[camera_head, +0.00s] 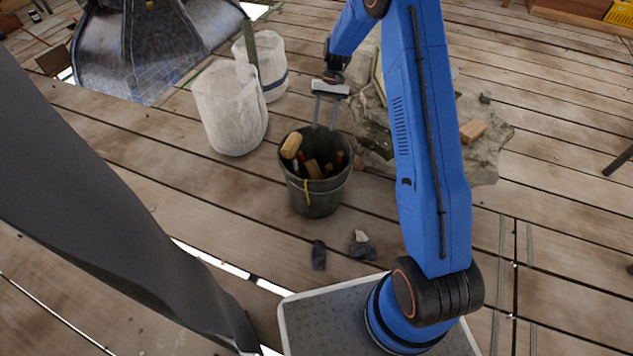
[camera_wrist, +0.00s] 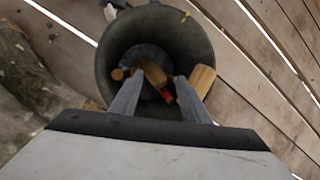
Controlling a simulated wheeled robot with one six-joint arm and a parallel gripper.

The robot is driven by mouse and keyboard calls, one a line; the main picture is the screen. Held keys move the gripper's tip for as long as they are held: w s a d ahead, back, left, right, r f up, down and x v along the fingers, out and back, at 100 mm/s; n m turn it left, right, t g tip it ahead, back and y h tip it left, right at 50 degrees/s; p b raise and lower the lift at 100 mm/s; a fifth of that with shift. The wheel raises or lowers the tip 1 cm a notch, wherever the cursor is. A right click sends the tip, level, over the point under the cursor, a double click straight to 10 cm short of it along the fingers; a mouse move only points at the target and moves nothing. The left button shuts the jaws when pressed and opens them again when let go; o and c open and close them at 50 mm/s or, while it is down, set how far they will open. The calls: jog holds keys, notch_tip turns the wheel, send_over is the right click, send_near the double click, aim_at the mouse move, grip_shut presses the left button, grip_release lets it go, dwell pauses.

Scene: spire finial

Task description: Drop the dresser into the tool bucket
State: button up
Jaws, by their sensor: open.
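The dark tool bucket (camera_head: 318,198) stands on the planks in the middle of the head view; it also shows in the wrist view (camera_wrist: 205,45). A pale wooden piece (camera_head: 291,145), which looks like the dresser, leans tilted in the bucket with its upper end at the left rim. It shows in the wrist view (camera_wrist: 204,78) beside one fingertip; I cannot tell whether they touch. My gripper (camera_head: 323,127) points down over the bucket's far side, its fingers apart and nothing between them. The wrist view shows its fingertips (camera_wrist: 157,92) over the bucket mouth.
Several wood- and red-handled tools (camera_head: 314,168) are inside the bucket. Two whitish sacks (camera_head: 230,110) stand behind left. A grey stone slab (camera_head: 490,155) with a wooden block (camera_head: 473,130) on it lies right. Small dark pieces (camera_head: 319,255) lie in front. An opening shows at back left.

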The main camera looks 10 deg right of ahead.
jog(key=v, duration=1)
jog(key=shift+w+r, duration=0.15)
jog(key=shift+r, duration=0.1)
jog(key=shift+d, duration=0.1)
